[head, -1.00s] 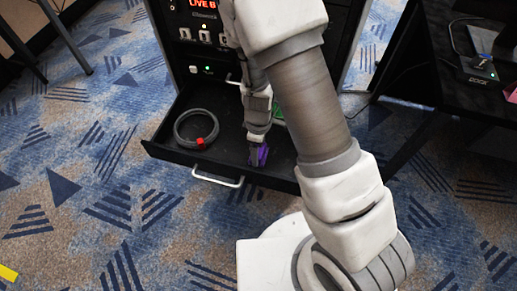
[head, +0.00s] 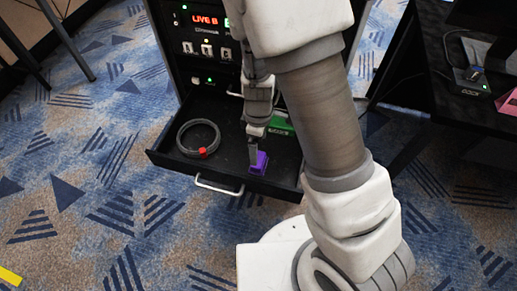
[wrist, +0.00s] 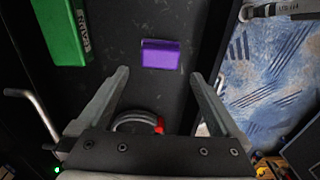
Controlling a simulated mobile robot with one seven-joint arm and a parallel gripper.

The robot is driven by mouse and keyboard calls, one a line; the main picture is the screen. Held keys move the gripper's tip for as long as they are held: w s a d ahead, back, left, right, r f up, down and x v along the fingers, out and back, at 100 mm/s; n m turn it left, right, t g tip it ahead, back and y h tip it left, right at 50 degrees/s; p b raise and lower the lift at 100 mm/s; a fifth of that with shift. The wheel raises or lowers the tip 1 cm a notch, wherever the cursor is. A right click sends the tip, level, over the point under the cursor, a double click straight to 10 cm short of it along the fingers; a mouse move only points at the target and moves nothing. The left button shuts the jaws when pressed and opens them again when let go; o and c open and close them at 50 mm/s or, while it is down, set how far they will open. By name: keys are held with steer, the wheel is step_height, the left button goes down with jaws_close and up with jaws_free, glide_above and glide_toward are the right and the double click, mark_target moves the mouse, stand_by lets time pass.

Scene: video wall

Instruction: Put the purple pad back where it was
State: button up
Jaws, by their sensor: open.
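The purple pad (head: 260,163) lies on the floor of the open black drawer (head: 222,177), near its front edge. In the wrist view the pad (wrist: 160,54) lies flat ahead of my fingertips, centred between their lines, with nothing gripping it. My gripper (head: 252,149) is over the drawer, pointing down beside and above the pad. In the wrist view my gripper (wrist: 158,76) is open, with its two fingers wide apart and empty. In the head view my arm hides part of the drawer's right side.
A green box (head: 281,123) lies at the back of the drawer. A dark coiled ring with a red band (head: 198,138) lies at its left. The drawer handle (head: 219,186) sticks out in front. A black desk with a dock (head: 474,82) stands at the right.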

steer(key=s+d+r+m+t+y, duration=0.1)
steer(key=r+m, duration=0.1)
steer(key=r, duration=0.5)
steer(key=s+d+r+m+t+p, duration=0.1)
steer(key=d+r+m, duration=0.15)
steer(key=r, duration=0.55)
steer(key=s+r+m+y, duration=0.1)
steer(key=r+m, duration=0.1)
steer(key=r, duration=0.5)
steer(key=s+d+r+m+t+h, duration=0.2)
steer(key=s+d+r+m+t, duration=0.1)
steer(key=s+d+r+m, duration=0.4)
step_height(320, 180, up, 3)
steer(key=shift+s+r+t, duration=0.15)
steer(key=shift+s+t, duration=0.15)
steer(key=shift+s, duration=0.9)
steer(key=shift+d+r+m, duration=0.1)
steer(key=shift+m, duration=0.15)
